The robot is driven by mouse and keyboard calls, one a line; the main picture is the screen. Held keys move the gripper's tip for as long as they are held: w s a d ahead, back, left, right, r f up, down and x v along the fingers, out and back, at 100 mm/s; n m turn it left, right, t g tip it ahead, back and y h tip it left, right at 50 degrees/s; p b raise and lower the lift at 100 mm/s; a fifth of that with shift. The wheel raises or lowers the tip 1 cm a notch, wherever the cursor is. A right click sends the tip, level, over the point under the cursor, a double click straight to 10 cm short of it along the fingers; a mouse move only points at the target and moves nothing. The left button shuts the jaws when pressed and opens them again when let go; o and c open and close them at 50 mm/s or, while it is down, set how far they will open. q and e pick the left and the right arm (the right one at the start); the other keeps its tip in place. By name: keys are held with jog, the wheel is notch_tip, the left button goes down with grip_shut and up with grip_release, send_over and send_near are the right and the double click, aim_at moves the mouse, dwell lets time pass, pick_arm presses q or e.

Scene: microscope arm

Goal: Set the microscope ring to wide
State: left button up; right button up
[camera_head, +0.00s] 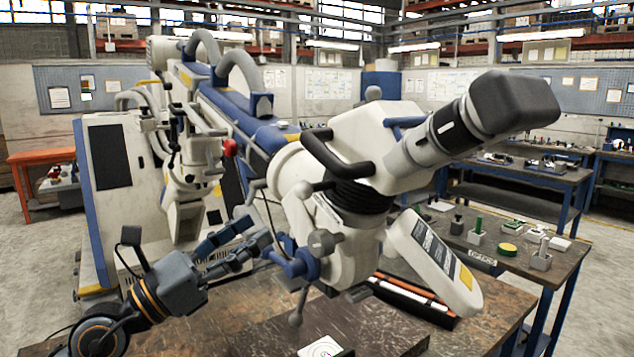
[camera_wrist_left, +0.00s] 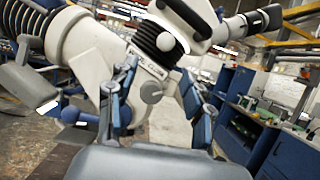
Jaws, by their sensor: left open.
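The microscope head (camera_head: 345,150), white with blue parts, hangs over the workbench and fills the middle of the head view. Below its black ribbed section is a pale ring (camera_head: 327,213) with a band of small lettering that I cannot read. The ring also shows in the wrist view (camera_wrist_left: 148,66). A grey round knob (camera_head: 322,242) sticks out below it. My left gripper (camera_head: 258,240) is open and empty, to the left of the ring. In the left wrist view its fingers (camera_wrist_left: 158,85) stand on either side of the knob; contact cannot be told. My right gripper is not in view.
The brown workbench (camera_head: 245,335) lies below, with a white card (camera_head: 320,347) at its front. Black eyepieces (camera_head: 470,120) reach to the upper right. A white labelled box (camera_head: 433,262) hangs to the right. A side bench (camera_head: 520,272) holds small parts.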

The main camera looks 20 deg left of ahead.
aim_at(311, 189)
pick_arm(q)
jog(key=w+d+r+p, duration=0.4)
jog(key=x, duration=0.1)
jog(key=p+x, duration=0.1)
jog(key=x, duration=0.1)
jog(key=p+x, duration=0.1)
jog(key=x, duration=0.1)
jog(key=shift+w+d+f, duration=0.2)
jog(key=shift+w+f, duration=0.1)
jog(key=shift+w+d, duration=0.1)
jog(key=shift+w, duration=0.05)
jog(key=c, duration=0.7)
grip_shut()
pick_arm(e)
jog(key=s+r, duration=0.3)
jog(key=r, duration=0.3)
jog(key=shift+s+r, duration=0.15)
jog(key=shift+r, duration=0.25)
